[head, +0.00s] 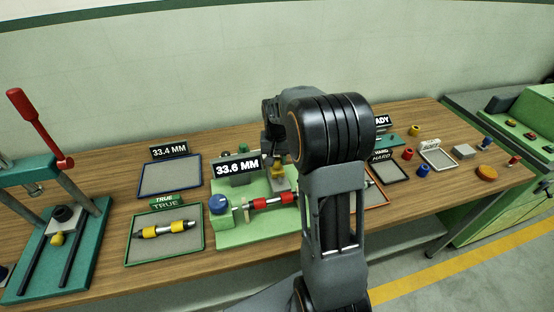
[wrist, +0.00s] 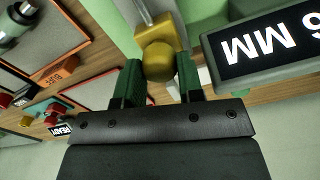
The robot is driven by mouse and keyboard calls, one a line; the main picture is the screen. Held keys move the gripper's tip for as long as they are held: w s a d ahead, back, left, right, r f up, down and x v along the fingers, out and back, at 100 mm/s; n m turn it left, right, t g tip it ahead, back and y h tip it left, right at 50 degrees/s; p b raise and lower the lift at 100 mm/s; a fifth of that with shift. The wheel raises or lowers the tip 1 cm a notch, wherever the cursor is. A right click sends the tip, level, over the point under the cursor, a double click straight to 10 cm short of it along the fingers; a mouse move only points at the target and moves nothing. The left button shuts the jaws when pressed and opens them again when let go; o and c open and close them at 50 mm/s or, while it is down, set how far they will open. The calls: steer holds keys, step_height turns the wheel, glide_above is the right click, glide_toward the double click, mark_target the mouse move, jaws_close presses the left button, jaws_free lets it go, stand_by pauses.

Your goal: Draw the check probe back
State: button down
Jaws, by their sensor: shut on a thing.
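The check probe ends in a yellow knob (wrist: 158,58), with a thin silver rod (wrist: 145,12) beyond it in the wrist view. My gripper (wrist: 160,82) has its green fingers on either side of the knob and is shut on it. A shaft with red bands (head: 272,201) lies in the fixture. Its display (head: 237,168) reads 33.6 MM.
Left of the fixture are a TRUE tray (head: 138,255) holding a yellow-banded shaft (head: 165,230), an empty blue-rimmed tray (head: 170,176) marked 33.4 MM, and a green press (head: 60,215) with a red lever. Several small parts and a HARD tray (head: 390,172) lie right.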

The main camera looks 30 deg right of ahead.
mark_target(276, 162)
steer(key=c, duration=0.9)
jaws_free()
steer(key=shift+w, duration=0.25)
steer(key=shift+o, duration=0.7)
step_height(276, 162, up, 14)
steer(key=shift+f, duration=0.1)
steer(key=s+a+f+n+t, duration=0.2)
steer(key=s+a, duration=0.3)
steer(key=s, duration=0.4)
steer(key=s+a+f+n+t, duration=0.2)
steer(key=s+a, duration=0.3)
steer(key=s, duration=0.4)
steer(key=shift+s+a+f+n, duration=0.3)
steer(key=shift+f+n, duration=0.2)
steer(key=shift+n, duration=0.1)
